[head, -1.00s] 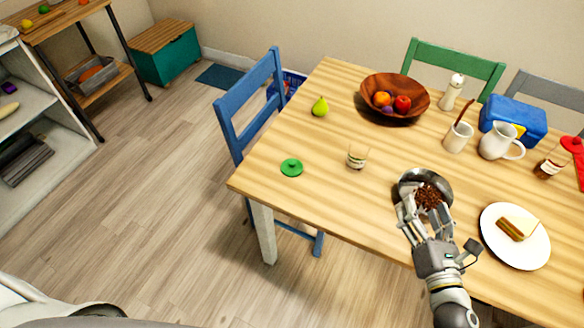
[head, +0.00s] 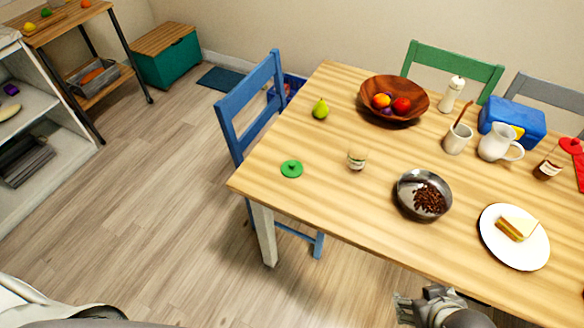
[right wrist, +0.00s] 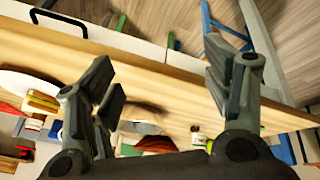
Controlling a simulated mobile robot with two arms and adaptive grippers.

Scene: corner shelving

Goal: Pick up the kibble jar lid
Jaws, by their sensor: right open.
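The green round kibble jar lid (head: 291,169) lies flat on the table near its left front corner, its knob up. A small glass jar (head: 357,159) without a lid stands to the right of it. My right gripper (head: 404,308) is at the bottom of the head view, off the table's front edge and well away from the lid. In the right wrist view it is open and empty (right wrist: 163,82). My left gripper is not in view.
A metal bowl of kibble (head: 423,195) and a plate with a sandwich (head: 514,236) stand to the right on the table (head: 330,205). A wooden fruit bowl (head: 393,99) and a pear (head: 320,108) are farther back. A blue chair (head: 247,115) stands at the left end. The table around the lid is clear.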

